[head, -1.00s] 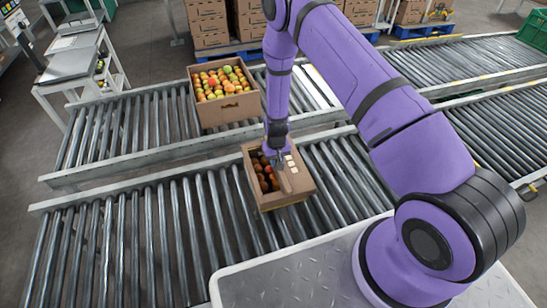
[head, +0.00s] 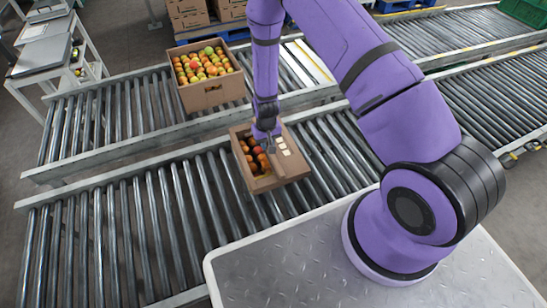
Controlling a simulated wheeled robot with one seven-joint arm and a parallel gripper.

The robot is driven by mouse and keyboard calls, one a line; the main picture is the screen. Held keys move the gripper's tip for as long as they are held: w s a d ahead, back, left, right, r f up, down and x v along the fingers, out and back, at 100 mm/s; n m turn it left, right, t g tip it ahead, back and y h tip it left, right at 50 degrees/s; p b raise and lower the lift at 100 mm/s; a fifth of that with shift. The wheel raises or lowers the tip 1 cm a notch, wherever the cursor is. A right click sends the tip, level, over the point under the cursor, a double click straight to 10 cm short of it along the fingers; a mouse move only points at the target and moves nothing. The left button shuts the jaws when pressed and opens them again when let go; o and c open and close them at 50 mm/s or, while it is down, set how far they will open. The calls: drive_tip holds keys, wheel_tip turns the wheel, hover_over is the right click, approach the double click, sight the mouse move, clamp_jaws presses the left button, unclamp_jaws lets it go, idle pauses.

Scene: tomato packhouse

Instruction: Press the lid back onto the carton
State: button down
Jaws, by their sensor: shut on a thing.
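An open-topped brown carton (head: 246,174) with red and orange tomatoes stands on the near roller conveyor. A brown cardboard lid piece (head: 290,166) with pale label patches lies over its right part. Tomatoes show in the left part, so the lid does not cover the whole top. My gripper (head: 268,149) points down at the lid's left edge, above the carton. It is shut on the lid, though the fingers are small and partly hidden. I cannot tell whether the lid touches the carton's rim all round.
A second carton (head: 213,97), full of tomatoes and without a lid, stands on the far conveyor. Rollers (head: 130,230) left of the near carton are clear. A metal-topped platform (head: 270,270) lies in front. Stacked cartons (head: 188,14) and a grey bench (head: 42,58) stand behind.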

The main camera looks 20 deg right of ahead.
drive_tip(key=w+r, duration=0.1)
drive_tip(key=w, duration=0.1)
drive_tip(key=w+r, duration=0.1)
drive_tip(key=w, duration=0.4)
drive_tip(key=shift+w+r, duration=0.1)
drive_tip(key=shift+r, duration=0.3)
drive_tip(key=shift+f, duration=3.1)
drive_tip(key=shift+f, duration=1.6)
drive_tip(key=c, duration=0.9)
unclamp_jaws()
drive_tip(key=shift+c, duration=0.2)
drive_tip(key=c, duration=0.3)
drive_tip(key=shift+r, duration=0.1)
drive_tip(key=shift+r, duration=3.9)
